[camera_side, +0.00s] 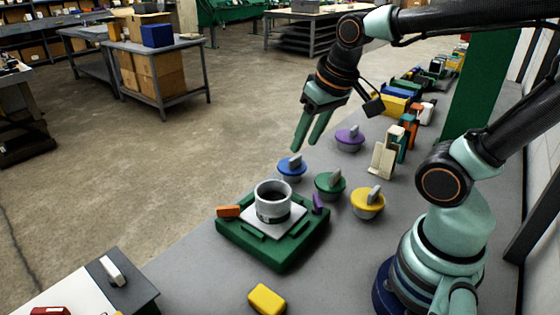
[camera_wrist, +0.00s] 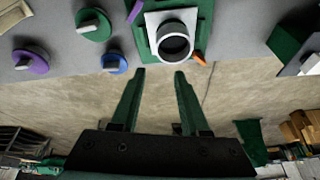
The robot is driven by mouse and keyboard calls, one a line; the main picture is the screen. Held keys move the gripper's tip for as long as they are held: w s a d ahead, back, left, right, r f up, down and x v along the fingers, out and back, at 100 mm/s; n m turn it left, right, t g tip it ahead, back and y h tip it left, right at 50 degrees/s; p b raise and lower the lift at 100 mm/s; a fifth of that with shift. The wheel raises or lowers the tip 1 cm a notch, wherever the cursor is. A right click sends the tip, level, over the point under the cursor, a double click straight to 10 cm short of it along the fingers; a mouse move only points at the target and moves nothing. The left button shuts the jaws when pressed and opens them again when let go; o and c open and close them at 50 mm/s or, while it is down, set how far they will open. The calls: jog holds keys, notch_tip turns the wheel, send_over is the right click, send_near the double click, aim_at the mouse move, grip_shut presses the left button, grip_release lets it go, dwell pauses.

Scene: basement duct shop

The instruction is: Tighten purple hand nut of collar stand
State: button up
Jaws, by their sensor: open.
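The collar stand is a green base (camera_side: 252,247) with a white plate and a grey ring collar (camera_side: 273,200) on top. It also shows at the top of the wrist view, with the collar (camera_wrist: 174,42). The purple hand nut (camera_side: 349,140) has a grey grip bar and sits on the bench behind the stand; it also shows at the left of the wrist view (camera_wrist: 36,64). My gripper (camera_side: 308,140) is open and empty, above the bench's far edge, left of the purple nut. In the wrist view the jaws (camera_wrist: 160,72) are apart over the floor.
Blue (camera_side: 291,168), green (camera_side: 329,185) and yellow (camera_side: 368,203) hand nuts stand near the collar stand. An orange piece and a small purple piece (camera_side: 318,204) are at the stand's sides. A yellow block (camera_side: 266,299) lies in front. A cream bracket (camera_side: 386,153) stands right of the purple nut.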

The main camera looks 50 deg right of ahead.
aim_at(318, 200)
jog(key=d+f+m+g, duration=0.1)
jog(key=f+m, duration=0.1)
jog(key=f, duration=0.4)
jog(key=d+f+m+g, duration=0.1)
jog(key=d+f+m, duration=0.1)
jog(key=f, duration=0.3)
jog(key=s+d+f+m+g, duration=0.1)
jog(key=f+m+g, duration=0.1)
jog(key=f, duration=0.4)
jog(key=shift+d+f+m, duration=0.3)
jog(key=shift+d, duration=0.05)
jog(key=shift+c, duration=0.3)
grip_shut()
